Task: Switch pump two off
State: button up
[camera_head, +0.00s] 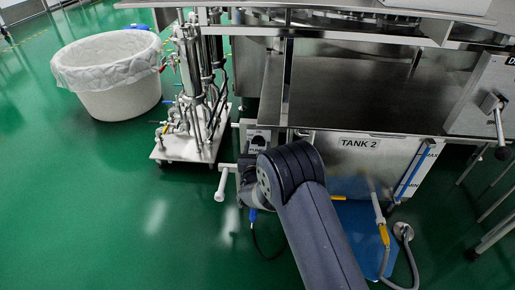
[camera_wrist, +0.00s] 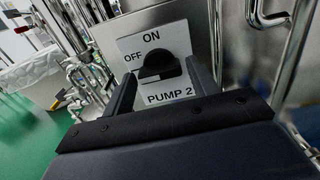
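The pump 2 switch is a black rotary knob (camera_wrist: 160,66) on a light plate (camera_wrist: 128,44). The plate reads ON above the knob, OFF to its upper left and PUMP 2 below. Which mark the knob points to I cannot tell for sure. My gripper (camera_wrist: 160,78) is open, with one dark finger on each side of the knob. Gaps seem to show between the fingers and the knob; contact is not clear. In the head view the switch plate (camera_head: 258,138) shows just beyond my arm, which hides the gripper.
A tank labelled TANK 2 (camera_head: 360,150) stands right of the switch. A white cart with metal pipes (camera_head: 190,148) stands to the left, near a lined white bin (camera_head: 110,80). Steel pipes (camera_wrist: 290,50) rise right of the plate. Green floor (camera_head: 110,210) is clear at left.

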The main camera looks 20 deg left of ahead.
jog(key=shift+o, duration=1)
jog(key=shift+s, duration=0.1)
jog(key=p+v, duration=0.3)
jog(key=v, duration=0.7)
jog(key=shift+s, duration=0.3)
jog(key=b+x, duration=0.3)
jog(key=x, duration=0.8)
jog(key=shift+d, duration=0.1)
jog(key=shift+s, duration=0.15)
